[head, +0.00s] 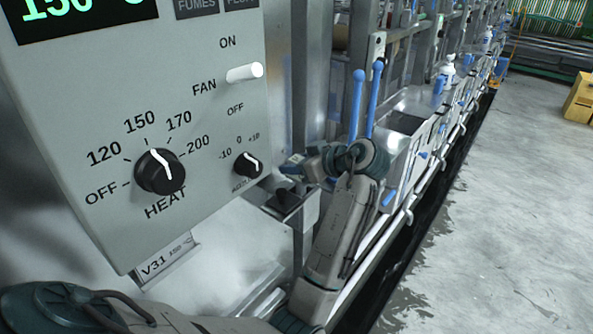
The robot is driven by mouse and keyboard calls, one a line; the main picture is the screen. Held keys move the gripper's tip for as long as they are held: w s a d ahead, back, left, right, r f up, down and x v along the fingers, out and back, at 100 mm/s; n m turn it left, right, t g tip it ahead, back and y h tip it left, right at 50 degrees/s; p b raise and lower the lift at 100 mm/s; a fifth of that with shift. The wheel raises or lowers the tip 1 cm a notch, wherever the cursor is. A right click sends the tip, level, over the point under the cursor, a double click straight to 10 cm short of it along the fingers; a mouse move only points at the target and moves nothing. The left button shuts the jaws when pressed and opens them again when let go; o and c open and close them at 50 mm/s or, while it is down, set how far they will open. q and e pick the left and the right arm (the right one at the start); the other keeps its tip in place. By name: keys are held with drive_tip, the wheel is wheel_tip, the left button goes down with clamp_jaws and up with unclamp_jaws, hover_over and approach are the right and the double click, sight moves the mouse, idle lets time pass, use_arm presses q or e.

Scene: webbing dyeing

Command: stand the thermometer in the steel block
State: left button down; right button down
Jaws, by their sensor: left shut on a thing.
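My left gripper (298,167) is in the middle of the head view, pointing left beside the grey control panel. It is small and partly hidden by its own wrist. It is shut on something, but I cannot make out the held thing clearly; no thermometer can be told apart. A small dark block-like thing (287,199) sits on a metal ledge just below the gripper, apart from it as far as I can see. I cannot tell whether this is the steel block. My right gripper is not in view.
The control panel (215,120) with a HEAT knob (159,171), a smaller knob (248,164) and a white FAN switch (244,73) fills the left. Two blue-handled levers (356,100) rise behind my wrist.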

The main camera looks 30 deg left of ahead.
sight(301, 187)
use_arm(q)
drive_tip(key=shift+f+p, duration=0.3)
drive_tip(key=shift+f, duration=1.3)
drive_tip(key=c, duration=0.8)
unclamp_jaws()
